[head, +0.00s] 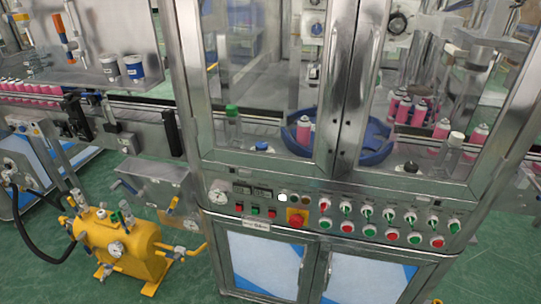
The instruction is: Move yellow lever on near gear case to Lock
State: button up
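A grey metal box (155,183), possibly the near gear case, sits below the conveyor, left of the glass-doored cabinet. A small yellow part (173,203), possibly the yellow lever, shows at its lower right. It is too small to read its position, and no Lock marking is legible. My gripper is not in view.
A yellow tank (125,252) with gauges, valves and a black hose stands on the green floor (195,285) in front of the box. The cabinet's control panel (270,212) carries several buttons and switches. Pink cans (40,88) line the conveyor.

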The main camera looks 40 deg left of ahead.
aim_at(171, 211)
jog(key=u, duration=2.4)
jog(key=k, duration=0.5)
jog(key=z, duration=0.35)
jog(key=i, duration=1.3)
jog(key=z, duration=0.3)
